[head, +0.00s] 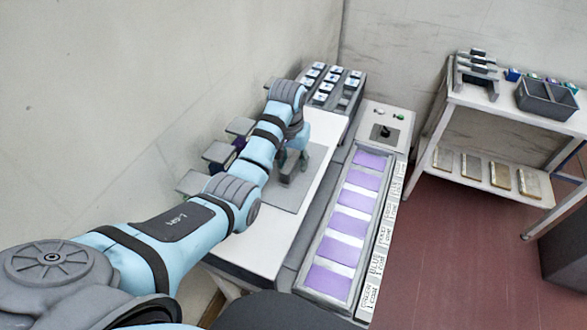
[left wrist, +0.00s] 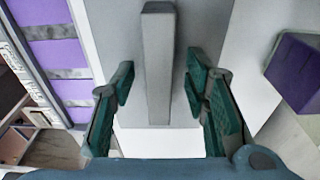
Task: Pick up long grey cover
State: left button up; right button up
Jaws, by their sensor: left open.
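The long grey cover (left wrist: 158,62) is a narrow bar on a grey mat (left wrist: 203,30) in the left wrist view, running away from my gripper. My left gripper (left wrist: 160,84) is open, with one green-padded finger on each side of the bar and a visible gap on both sides. In the head view my left gripper (head: 293,158) points down over the mat (head: 285,193) on the white table. The grey cover (head: 290,168) shows there only in part, beside the fingers. My right gripper is not in view.
A rack of small units (head: 330,85) stands behind. Grey shelves (head: 220,152) line the left wall. A white side table (head: 500,100) holds a grey bin (head: 547,97).

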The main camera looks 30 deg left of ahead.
pick_arm(q)
jog(key=shift+f, duration=0.2)
jog(key=shift+c, duration=0.2)
grip_shut()
jog(key=shift+r, duration=0.15)
